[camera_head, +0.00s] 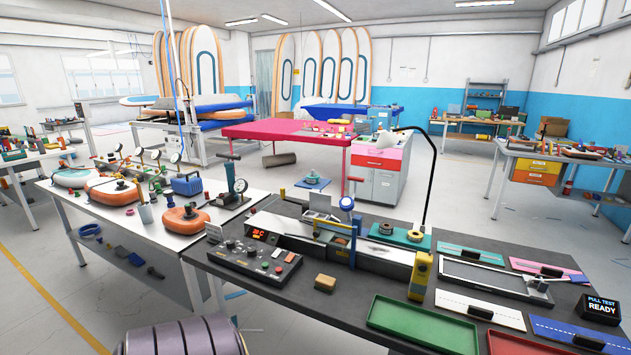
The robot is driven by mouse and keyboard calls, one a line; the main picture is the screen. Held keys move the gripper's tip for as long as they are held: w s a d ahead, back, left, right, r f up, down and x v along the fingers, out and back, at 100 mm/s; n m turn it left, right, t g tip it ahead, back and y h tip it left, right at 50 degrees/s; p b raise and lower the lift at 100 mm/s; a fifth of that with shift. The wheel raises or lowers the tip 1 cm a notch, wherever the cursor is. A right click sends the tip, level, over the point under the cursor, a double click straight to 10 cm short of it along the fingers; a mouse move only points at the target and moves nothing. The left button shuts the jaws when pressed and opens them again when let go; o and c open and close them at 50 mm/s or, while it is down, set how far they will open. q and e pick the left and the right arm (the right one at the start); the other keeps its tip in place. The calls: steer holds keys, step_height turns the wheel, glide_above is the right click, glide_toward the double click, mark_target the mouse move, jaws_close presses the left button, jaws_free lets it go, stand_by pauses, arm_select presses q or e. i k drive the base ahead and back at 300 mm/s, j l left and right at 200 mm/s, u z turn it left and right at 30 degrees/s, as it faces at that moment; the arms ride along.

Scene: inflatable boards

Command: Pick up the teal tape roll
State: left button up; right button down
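No clearly teal tape roll stands out on the near dark bench (330,290). A green-teal tray (399,243) near the middle of its back edge holds a dark grey ring-shaped roll (386,228) and a tan one (415,236). Both lie flat and look small. A teal round object (313,176) sits on a blue base (312,184) beyond the bench; I cannot tell whether it is a tape roll. Neither of my grippers is in view.
The bench holds a control box (255,262), a yellow upright device (419,276), an empty green tray (424,324) and a black lamp (430,185). A white table (130,232) stands left. Floor shows between the tables.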

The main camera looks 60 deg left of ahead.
mark_target(312, 180)
steer(key=u, duration=1.9)
